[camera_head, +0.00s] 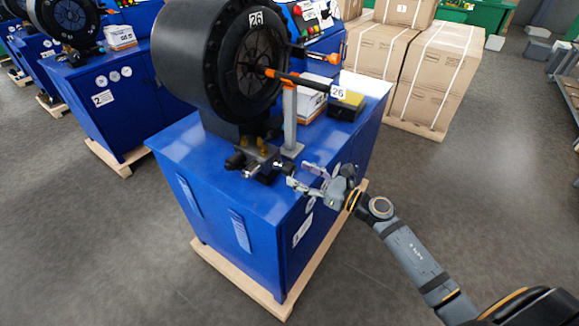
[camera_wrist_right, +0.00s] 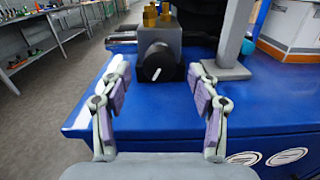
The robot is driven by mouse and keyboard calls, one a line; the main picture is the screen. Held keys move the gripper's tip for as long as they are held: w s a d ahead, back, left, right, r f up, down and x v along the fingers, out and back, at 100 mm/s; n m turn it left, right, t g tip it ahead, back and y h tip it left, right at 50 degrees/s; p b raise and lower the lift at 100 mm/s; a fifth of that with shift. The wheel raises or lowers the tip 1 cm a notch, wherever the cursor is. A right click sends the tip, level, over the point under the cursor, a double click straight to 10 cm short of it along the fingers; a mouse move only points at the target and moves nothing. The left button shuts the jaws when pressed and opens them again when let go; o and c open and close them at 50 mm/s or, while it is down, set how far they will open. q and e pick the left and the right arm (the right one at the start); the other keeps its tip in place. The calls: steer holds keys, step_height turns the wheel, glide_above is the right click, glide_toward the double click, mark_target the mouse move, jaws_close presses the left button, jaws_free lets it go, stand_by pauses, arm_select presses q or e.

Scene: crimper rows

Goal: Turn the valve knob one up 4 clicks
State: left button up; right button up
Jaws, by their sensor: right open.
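The valve knob (camera_wrist_right: 159,64) is round and black with a short white mark tilted slightly right of upright. It sits on the front of a grey valve block (camera_wrist_right: 160,38) with brass fittings on top. In the head view the knob (camera_head: 283,169) is small, at the right end of the valve block, on the blue cabinet (camera_head: 180,145). My right gripper (camera_head: 299,175) is open and empty, just right of the knob. In the right wrist view its fingers (camera_wrist_right: 158,75) stand either side of the knob, apart from it. My left gripper is not in view.
A grey post (camera_head: 289,120) stands close beside the valve block. The large black crimper head (camera_head: 195,65) rises behind. An orange-tipped rod (camera_head: 300,80) crosses above. Cardboard boxes (camera_head: 435,80) stand behind the cabinet. Floor at right is clear.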

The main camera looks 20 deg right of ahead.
mark_target(294, 171)
steer(key=p+x, duration=0.1)
steer(key=x, duration=0.3)
steer(key=shift+w+a, duration=0.2)
steer(key=shift+a, duration=0.05)
steer(key=c, duration=1.2)
steer(key=shift+m, duration=0.3)
